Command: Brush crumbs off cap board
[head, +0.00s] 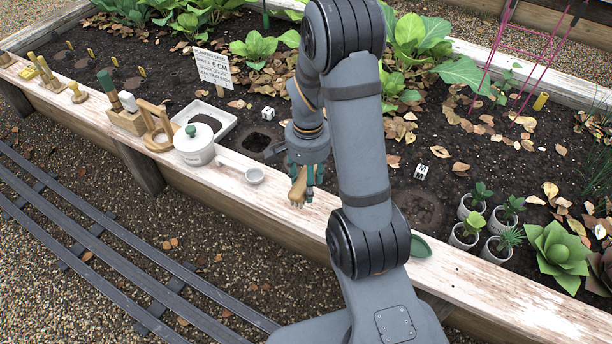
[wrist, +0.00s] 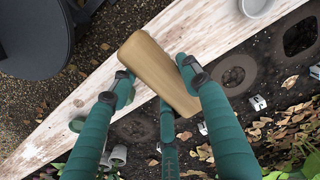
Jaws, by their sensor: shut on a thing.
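The cap board (head: 450,283) is the pale, weathered plank along the near side of the raised bed; it crosses the wrist view diagonally (wrist: 80,110). Small dark specks show on it in the wrist view, but I cannot tell which are crumbs. My gripper (head: 306,182) is shut on a wooden brush (head: 297,190), and holds it over the board. In the wrist view the brush's tan wooden body (wrist: 152,68) lies between the green fingers. Its bristles are not clearly visible, and I cannot tell whether it touches the board.
A green dish (head: 420,246) lies right, partly behind my arm. Potted seedlings (head: 465,232) stand in the soil.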

